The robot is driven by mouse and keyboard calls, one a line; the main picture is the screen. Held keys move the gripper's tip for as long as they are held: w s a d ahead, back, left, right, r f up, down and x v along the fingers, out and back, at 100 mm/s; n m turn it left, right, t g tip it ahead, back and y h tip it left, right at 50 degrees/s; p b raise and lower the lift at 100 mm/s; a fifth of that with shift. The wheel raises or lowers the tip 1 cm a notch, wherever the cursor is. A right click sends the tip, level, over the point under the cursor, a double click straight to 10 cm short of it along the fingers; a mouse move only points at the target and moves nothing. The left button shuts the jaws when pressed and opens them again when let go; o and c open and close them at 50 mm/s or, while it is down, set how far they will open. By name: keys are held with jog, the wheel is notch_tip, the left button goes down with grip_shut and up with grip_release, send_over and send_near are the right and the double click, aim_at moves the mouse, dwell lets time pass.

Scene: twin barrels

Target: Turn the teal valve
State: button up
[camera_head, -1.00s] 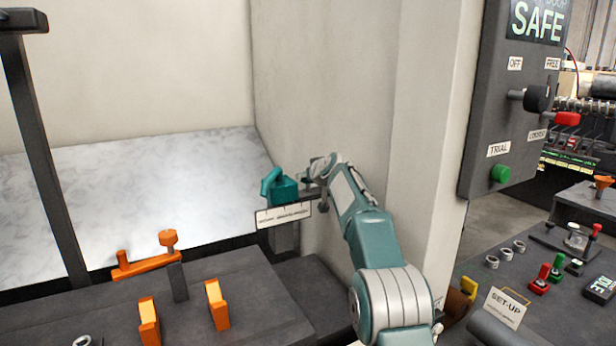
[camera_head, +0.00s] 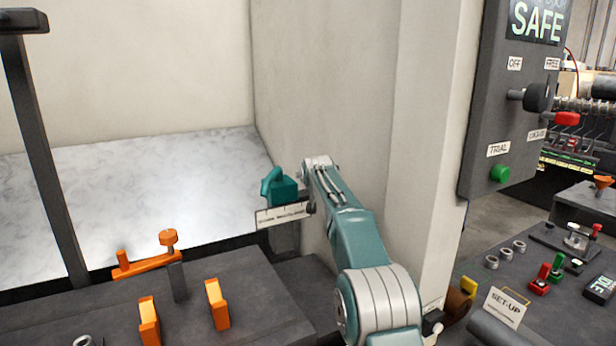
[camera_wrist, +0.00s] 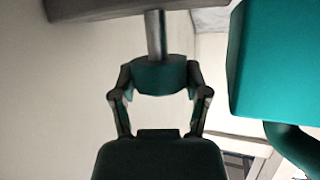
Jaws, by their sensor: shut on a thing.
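In the wrist view, a round teal knob (camera_wrist: 160,76) sits on a short metal stem and is likely the teal valve. My gripper (camera_wrist: 159,84) has one finger on each side of the knob and is shut on it. A larger teal block (camera_wrist: 282,70) with a curved part stands to the right of the gripper. In the head view, this teal block (camera_head: 280,188) stands on a bracket with a white label plate, just left of my wrist. The knob and my fingertips are hidden or too small to make out in the head view.
A pale wall (camera_head: 325,90) stands right behind my wrist. A dark bench (camera_head: 225,300) with orange fixtures lies at the lower left. A grey control panel (camera_head: 510,110) reading SAFE hangs at the right, above a table with small parts.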

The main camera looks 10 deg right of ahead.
jog(key=shift+f+m+h, duration=0.35)
jog(key=shift+m+h, duration=0.35)
jog(key=shift+h, duration=0.1)
jog(key=o, duration=1.2)
jog(key=shift+a, duration=0.1)
jog(key=shift+c, duration=0.2)
jog(key=shift+r, duration=0.15)
jog(key=shift+s+a+r, duration=0.1)
jog(key=shift+s+r, duration=0.35)
jog(key=shift+s, duration=0.15)
jog(key=v, duration=1)
jog(key=shift+s, duration=0.15)
jog(key=shift+f, duration=0.15)
